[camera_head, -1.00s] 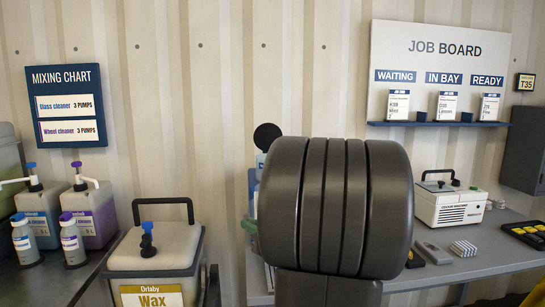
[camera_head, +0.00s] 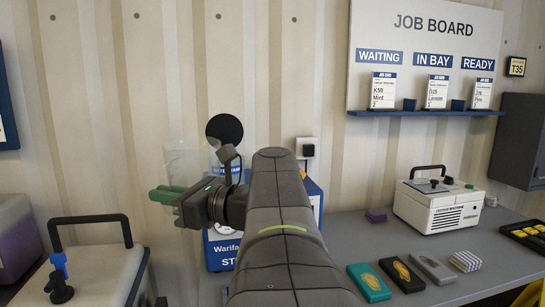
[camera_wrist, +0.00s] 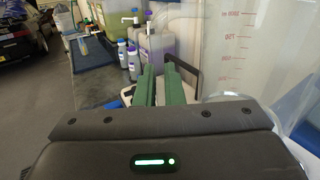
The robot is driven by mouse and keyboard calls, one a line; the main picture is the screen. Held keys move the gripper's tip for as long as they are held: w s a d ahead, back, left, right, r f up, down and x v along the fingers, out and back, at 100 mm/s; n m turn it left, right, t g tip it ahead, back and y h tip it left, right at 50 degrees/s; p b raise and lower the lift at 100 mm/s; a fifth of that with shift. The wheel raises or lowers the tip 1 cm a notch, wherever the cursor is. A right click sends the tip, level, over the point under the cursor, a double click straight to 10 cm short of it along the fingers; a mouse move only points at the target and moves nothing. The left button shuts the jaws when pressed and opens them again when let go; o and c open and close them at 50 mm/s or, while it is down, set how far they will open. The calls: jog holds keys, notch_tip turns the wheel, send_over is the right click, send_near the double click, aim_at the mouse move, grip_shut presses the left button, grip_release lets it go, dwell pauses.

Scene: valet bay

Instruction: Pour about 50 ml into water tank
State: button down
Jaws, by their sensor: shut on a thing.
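My gripper (camera_head: 168,193) has green fingers and is shut on a clear measuring jug (camera_head: 192,158), which looks upright. In the wrist view the jug (camera_wrist: 238,60) stands close to the right of the fingers (camera_wrist: 160,72), with red scale marks. Its handle and any liquid level cannot be made out. A blue and white machine (camera_head: 220,252), its label partly hidden, stands behind my arm on the grey bench. A round black disc (camera_head: 224,130), perhaps a raised cap, shows above it. The jug is near the machine's upper left; any tank opening is hidden.
A white boxy machine (camera_head: 438,207) stands on the bench (camera_head: 350,235) at right. Several small blocks, including a teal one (camera_head: 368,282), lie along its front. Bottles (camera_wrist: 133,60) show in the wrist view.

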aim_at(177, 159)
jog(key=shift+r, duration=0.15)
jog(key=r+m+p, duration=0.1)
jog(key=p, duration=0.1)
jog(key=w+r+m+p, duration=0.1)
jog(key=r+p, duration=0.1)
jog(key=p, duration=0.1)
jog(key=shift+d+r, duration=0.1)
jog(key=shift+r, duration=0.15)
jog(key=w+r+m+p, duration=0.1)
jog(key=r+m+p, duration=0.1)
jog(key=p, duration=0.1)
jog(key=shift+w+d+m+g, duration=0.25)
jog(key=shift+w+m+g, duration=0.05)
jog(key=shift+w, duration=0.1)
jog(key=w+d+r+m+p, duration=0.1)
jog(key=w+r+m+p, duration=0.7)
jog(key=p, duration=0.7)
jog(key=shift+d+r+m, duration=0.35)
jog(key=shift+r+m, duration=0.05)
jog(key=shift+r, duration=0.7)
jog(key=shift+w+r, duration=0.1)
jog(key=shift+w+d+r+m+g, duration=0.2)
jog(key=shift+w+r+m, duration=0.1)
jog(key=shift+w, duration=0.15)
jog(key=shift+w+d+r+m+g, duration=0.1)
jog(key=shift+w+r+m+g, duration=0.15)
jog(key=shift+w, duration=0.2)
